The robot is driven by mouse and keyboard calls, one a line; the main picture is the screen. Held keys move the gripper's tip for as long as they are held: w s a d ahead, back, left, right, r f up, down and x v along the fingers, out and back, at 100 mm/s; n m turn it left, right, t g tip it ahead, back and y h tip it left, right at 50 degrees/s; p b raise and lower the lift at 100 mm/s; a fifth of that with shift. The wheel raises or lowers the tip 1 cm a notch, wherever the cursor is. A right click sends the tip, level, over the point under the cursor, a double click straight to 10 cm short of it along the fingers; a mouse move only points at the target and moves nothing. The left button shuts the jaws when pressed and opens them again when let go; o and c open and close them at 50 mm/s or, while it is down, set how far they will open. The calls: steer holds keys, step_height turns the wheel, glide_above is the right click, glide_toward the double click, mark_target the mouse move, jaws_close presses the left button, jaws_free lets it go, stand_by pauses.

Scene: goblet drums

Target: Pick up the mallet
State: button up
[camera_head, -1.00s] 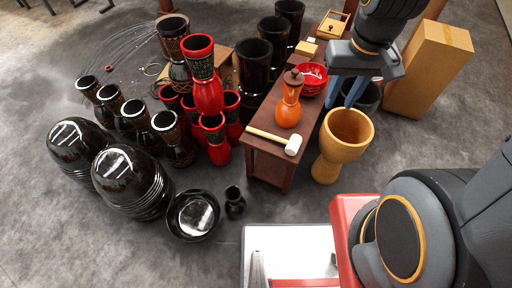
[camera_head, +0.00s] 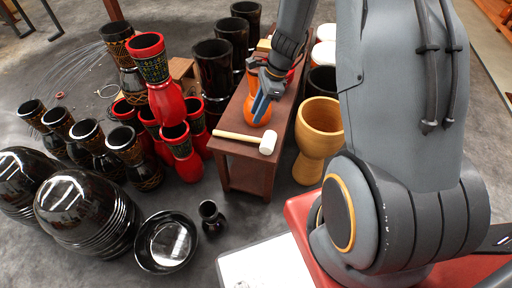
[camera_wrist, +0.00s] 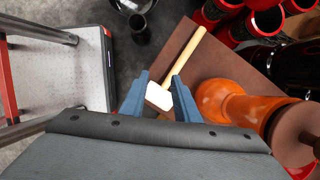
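The mallet (camera_head: 240,137) lies on the near end of the dark red-brown table (camera_head: 240,174). It has a pale wooden handle pointing left and a white head. My gripper (camera_head: 262,102) is above the table, in front of the orange lidded jar, with its blue fingers pointing down. In the wrist view the mallet's handle (camera_wrist: 189,50) runs up and right, and its white head (camera_wrist: 159,97) appears between the two open blue fingers (camera_wrist: 158,92). My gripper holds nothing. The exact height gap to the mallet is hard to tell.
A tan goblet drum (camera_head: 318,130) stands right of the table. Red drums (camera_head: 182,152) crowd its left side. A small black vase (camera_head: 211,216) and a black bowl (camera_head: 166,242) are on the floor.

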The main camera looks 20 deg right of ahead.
mark_target(249, 137)
steer(key=shift+w+a+f+m+t+y+b, duration=0.2)
steer(key=shift+w+f+m+b, duration=0.5)
steer(key=shift+f, duration=2.25)
steer(key=shift+w+a+f+m+y+b, duration=0.1)
steer(key=shift+w+a+f+m+b, duration=0.25)
steer(key=shift+w+f+m, duration=1.65)
steer(key=shift+s+a+f+m+t+y+b, duration=0.1)
steer(key=shift+s+a+f+b, duration=0.3)
steer(key=shift+f, duration=3.5)
steer(key=shift+w+d, duration=0.1)
steer(key=shift+d, duration=0.1)
jaws_close()
